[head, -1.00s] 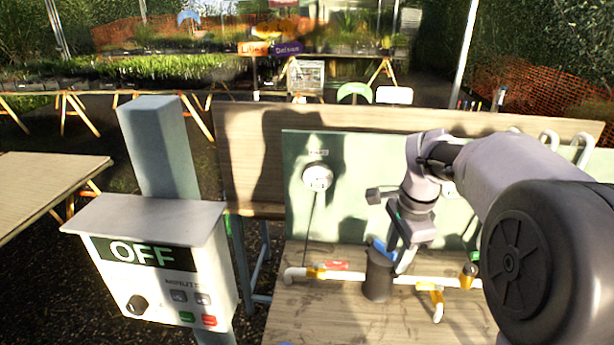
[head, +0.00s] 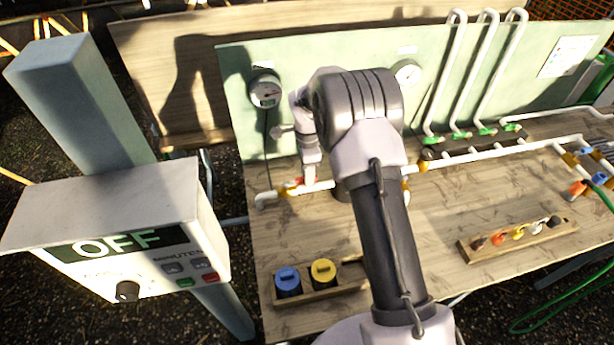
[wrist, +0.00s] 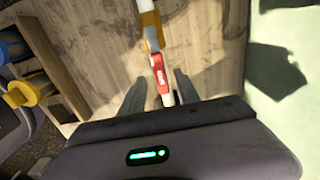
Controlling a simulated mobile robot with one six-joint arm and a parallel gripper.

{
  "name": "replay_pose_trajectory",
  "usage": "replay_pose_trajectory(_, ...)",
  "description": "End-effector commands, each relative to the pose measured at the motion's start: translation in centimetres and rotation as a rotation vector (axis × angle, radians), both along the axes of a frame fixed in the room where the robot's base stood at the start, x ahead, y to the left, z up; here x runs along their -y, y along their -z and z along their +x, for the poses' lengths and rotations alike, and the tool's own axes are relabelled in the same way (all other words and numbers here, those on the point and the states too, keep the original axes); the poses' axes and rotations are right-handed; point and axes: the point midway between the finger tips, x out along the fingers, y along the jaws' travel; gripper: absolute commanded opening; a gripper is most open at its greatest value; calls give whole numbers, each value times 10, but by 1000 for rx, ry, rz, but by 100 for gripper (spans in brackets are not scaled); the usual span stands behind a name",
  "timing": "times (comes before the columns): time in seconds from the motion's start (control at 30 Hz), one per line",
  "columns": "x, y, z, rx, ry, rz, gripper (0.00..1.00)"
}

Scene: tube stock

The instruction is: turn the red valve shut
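The red valve (head: 305,181) sits on a white pipe (head: 322,186) that runs along the back of the bench, partly hidden by my gripper in the head view. In the wrist view, the red valve (wrist: 160,76) shows as a flat handle lying roughly in line with the pipe, beside a yellow fitting (wrist: 151,30). My gripper (wrist: 160,84) is open, with one finger on each side of the red handle and visible gaps to it. In the head view, my gripper (head: 310,172) reaches down at the valve. Whether the fingertips are level with the handle is hard to tell.
A round gauge (head: 265,91) is on the green panel behind. Blue (head: 287,281) and yellow (head: 323,271) canisters stand at the front left. A wooden block (head: 520,241) with small valves lies right.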

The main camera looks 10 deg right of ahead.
Motion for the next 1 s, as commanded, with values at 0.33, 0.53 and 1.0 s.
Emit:
replay_pose_trajectory(0.33,0,11,0,1,-1,0,38)
replay_pose_trajectory(0.53,0,11,0,1,-1,0,7)
replay_pose_trajectory(1.0,0,11,0,2,-2,0,0)
